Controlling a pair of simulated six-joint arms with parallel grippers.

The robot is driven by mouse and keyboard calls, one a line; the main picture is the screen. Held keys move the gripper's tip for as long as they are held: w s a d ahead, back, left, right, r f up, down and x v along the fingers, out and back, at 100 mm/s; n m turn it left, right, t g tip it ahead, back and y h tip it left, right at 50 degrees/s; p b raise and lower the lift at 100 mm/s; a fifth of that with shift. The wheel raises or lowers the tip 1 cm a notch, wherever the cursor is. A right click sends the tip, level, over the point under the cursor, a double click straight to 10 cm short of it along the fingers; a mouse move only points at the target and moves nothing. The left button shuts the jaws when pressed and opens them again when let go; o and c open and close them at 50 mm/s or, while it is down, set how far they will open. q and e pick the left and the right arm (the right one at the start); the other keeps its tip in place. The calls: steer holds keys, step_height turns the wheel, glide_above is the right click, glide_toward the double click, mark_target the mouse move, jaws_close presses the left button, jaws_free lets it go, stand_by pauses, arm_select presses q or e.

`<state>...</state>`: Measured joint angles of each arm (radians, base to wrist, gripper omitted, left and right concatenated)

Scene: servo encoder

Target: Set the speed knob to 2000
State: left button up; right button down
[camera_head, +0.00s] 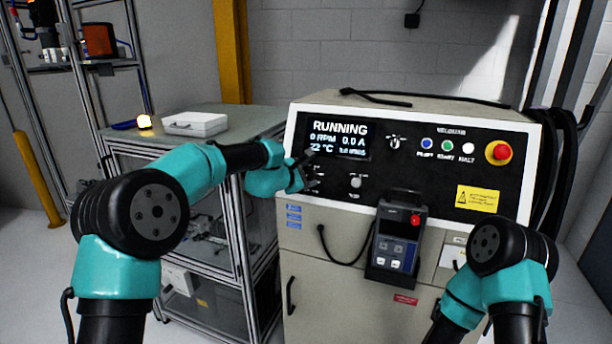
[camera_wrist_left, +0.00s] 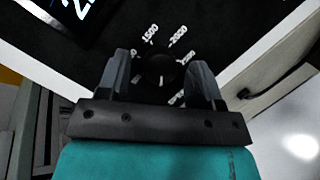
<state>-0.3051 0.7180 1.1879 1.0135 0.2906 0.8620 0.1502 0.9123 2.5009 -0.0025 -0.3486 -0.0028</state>
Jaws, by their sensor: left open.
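The speed knob (camera_wrist_left: 160,68) is a dark round knob on the black panel, ringed by white numbers. In the left wrist view "1500" and "2000" are readable above it; other labels are partly covered or blurred. A small pale mark shows low on the knob; its setting is unclear. My left gripper (camera_wrist_left: 158,72) is open, one finger on each side of the knob; I cannot tell whether they touch it. The display (camera_head: 338,137) reads "RUNNING", "0 RPM", "0.0 A", "22 °C".
Right of the gripper are another knob (camera_head: 355,182), several push buttons and a red emergency stop (camera_head: 498,152). A handheld pendant (camera_head: 396,245) hangs on the cabinet front. A side cart (camera_head: 225,125) with a white case (camera_head: 195,124) stands left. My right arm is low right.

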arm_select(q)
steer(key=shift+c, duration=0.4)
steer(key=c, duration=0.8)
steer(key=shift+c, duration=0.2)
